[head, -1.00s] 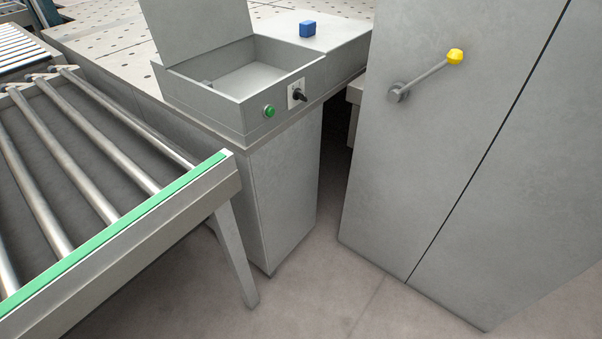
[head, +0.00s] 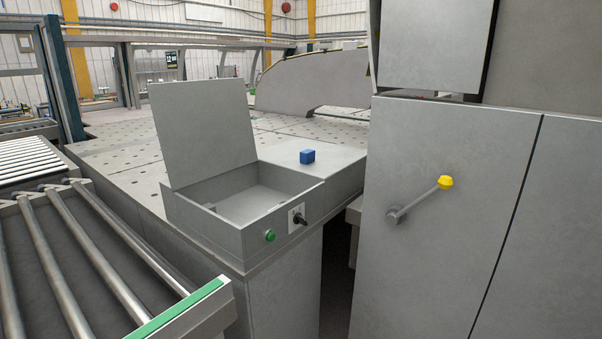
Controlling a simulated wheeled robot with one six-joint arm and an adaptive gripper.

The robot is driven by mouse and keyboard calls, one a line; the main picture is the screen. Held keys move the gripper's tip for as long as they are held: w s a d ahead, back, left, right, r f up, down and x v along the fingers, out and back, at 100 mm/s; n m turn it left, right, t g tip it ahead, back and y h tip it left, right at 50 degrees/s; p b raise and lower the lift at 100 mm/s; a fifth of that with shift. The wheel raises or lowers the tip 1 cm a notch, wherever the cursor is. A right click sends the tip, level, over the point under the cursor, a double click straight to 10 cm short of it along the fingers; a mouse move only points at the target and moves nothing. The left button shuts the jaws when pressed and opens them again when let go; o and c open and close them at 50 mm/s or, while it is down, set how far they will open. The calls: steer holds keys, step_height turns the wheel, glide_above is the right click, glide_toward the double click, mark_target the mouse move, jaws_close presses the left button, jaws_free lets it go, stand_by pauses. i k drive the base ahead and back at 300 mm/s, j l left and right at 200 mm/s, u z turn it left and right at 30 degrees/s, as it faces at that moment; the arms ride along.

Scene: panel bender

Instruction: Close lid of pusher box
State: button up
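The pusher box (head: 215,241) is a grey open-topped box on a pedestal in the middle of the head view. Its flat grey lid (head: 203,130) stands raised, nearly upright, along the box's back left side. The box's inside (head: 250,203) shows and looks mostly empty, with a small grey part at its left. A green button (head: 269,235) and a black rotary switch (head: 299,218) sit on its front wall. My gripper is not in view.
A roller conveyor (head: 90,270) with a green edge strip stands at the left. A grey cabinet (head: 450,250) with a yellow-knobbed lever (head: 420,199) stands at the right. A perforated table (head: 120,160) lies behind.

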mark_target(204, 129)
steer(key=i+u, duration=0.15)
steer(key=u, duration=0.65)
